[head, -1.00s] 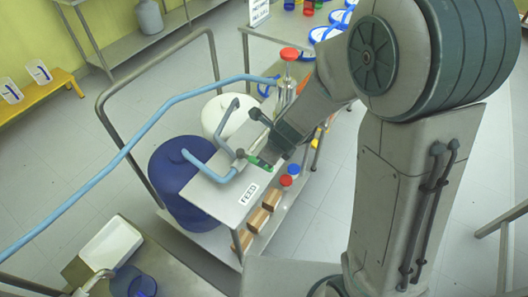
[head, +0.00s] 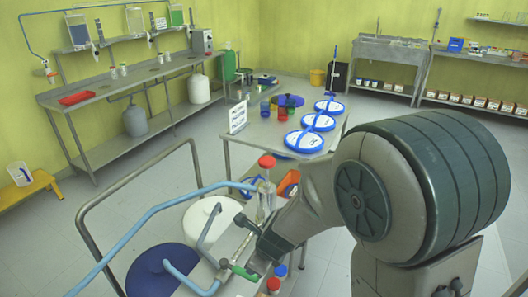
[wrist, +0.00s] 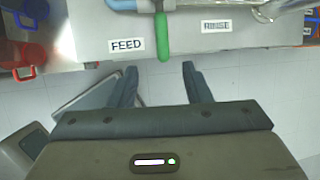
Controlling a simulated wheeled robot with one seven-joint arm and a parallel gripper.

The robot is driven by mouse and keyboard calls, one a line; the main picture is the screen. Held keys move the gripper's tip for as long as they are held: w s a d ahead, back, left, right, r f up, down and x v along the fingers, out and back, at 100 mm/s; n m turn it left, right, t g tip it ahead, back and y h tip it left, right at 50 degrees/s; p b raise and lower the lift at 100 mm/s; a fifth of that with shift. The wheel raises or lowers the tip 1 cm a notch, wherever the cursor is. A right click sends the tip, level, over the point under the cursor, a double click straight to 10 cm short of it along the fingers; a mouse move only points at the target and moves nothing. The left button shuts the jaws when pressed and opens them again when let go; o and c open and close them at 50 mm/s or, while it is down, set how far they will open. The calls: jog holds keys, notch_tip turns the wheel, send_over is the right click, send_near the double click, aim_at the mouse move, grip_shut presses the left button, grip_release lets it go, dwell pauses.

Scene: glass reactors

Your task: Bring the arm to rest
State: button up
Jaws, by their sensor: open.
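My arm reaches over a cart in the head view. My gripper (wrist: 163,82) is open in the wrist view, with nothing between its two dark fingers. It also shows in the head view (head: 258,258), beside a green valve handle (head: 240,270). In the wrist view the green handle (wrist: 162,36) lies beyond the fingertips and looks apart from them. It hangs over the edge of a grey metal shelf (wrist: 92,30), to the right of a FEED label (wrist: 126,47).
A table with blue-rimmed discs (head: 304,141) stands behind. Open floor lies to the left.

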jog(key=s+d+r+n+h, duration=0.1)
jog(key=s+d+r+n, duration=0.5)
jog(key=d+n, duration=0.3)
jog(key=s+d+r+n+h, duration=0.2)
jog(key=s+d+r+n, duration=0.5)
jog(key=n, duration=0.7)
jog(key=shift+d+r+g, duration=0.3)
jog(key=shift+d+r, duration=0.6)
jog(key=shift+r, duration=0.05)
